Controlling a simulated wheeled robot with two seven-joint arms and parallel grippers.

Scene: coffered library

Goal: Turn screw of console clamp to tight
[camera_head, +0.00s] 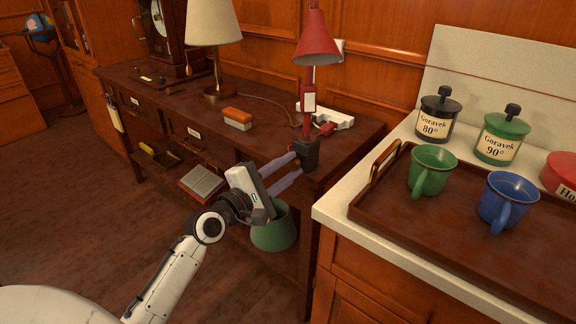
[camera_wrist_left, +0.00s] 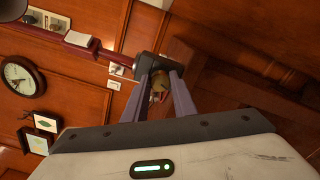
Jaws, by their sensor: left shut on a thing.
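The console clamp (camera_head: 308,150) is a dark block at the front edge of the console table (camera_head: 345,150). It carries the red lamp (camera_head: 316,45) on its upright post. My left gripper (camera_head: 294,168) reaches up to the clamp from the lower left. In the left wrist view the clamp (camera_wrist_left: 148,64) lies just past my fingertips. My left fingers (camera_wrist_left: 162,95) are shut on the small brassy screw (camera_wrist_left: 160,82) under the clamp, which is partly hidden between them. A bit of red shows near the screw. My right gripper is in neither view.
A white power strip (camera_head: 328,115), an orange-and-white block (camera_head: 238,118) and a cream-shaded lamp (camera_head: 214,25) stand on the table. A green bin (camera_head: 274,232) is below my gripper. At right, a counter holds a tray (camera_head: 450,240) with a green mug (camera_head: 431,170) and a blue mug (camera_head: 506,200).

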